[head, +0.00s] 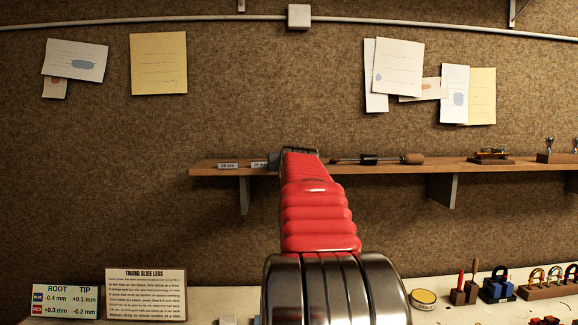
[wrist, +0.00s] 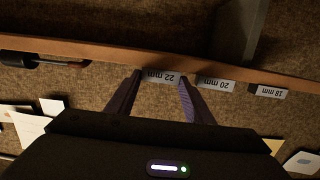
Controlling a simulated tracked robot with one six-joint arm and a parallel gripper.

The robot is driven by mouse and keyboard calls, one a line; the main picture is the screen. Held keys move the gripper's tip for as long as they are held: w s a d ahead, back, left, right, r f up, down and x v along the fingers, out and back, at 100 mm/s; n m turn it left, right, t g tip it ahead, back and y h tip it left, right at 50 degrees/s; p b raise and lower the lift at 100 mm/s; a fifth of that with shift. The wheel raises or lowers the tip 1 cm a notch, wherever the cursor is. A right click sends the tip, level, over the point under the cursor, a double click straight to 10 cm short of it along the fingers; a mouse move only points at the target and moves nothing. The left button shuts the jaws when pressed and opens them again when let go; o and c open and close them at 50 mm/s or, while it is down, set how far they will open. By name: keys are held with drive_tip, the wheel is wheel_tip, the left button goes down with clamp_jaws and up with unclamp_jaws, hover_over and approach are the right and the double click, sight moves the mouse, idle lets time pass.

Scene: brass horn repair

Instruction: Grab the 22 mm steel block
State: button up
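A small pale block face marked "22 mm" (wrist: 162,78) shows at the wooden shelf edge in the wrist view, where the writing is upside down. My gripper (wrist: 160,77) is open, with one dark finger at each side of that face. I cannot tell whether either finger touches the block. In the head view my red arm reaches up to the shelf and hides the 22 mm block and the fingertips. Similar pieces marked "20 mm" (wrist: 215,84) and "18 mm" (wrist: 270,91) stand in a row beside it.
The wooden shelf (head: 400,169) runs along the corkboard wall, with a wooden-handled tool (head: 412,158) right of my arm. A shelf bracket (wrist: 240,35) shows in the wrist view. The bench below holds signs (head: 146,293), a yellow tin (head: 423,298) and small tools.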

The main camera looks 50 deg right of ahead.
drive_tip(key=c, duration=0.7)
drive_tip(key=shift+o, duration=0.2)
drive_tip(key=shift+r, duration=0.15)
wheel_tip(320, 180, up, 10)
idle(0.8)
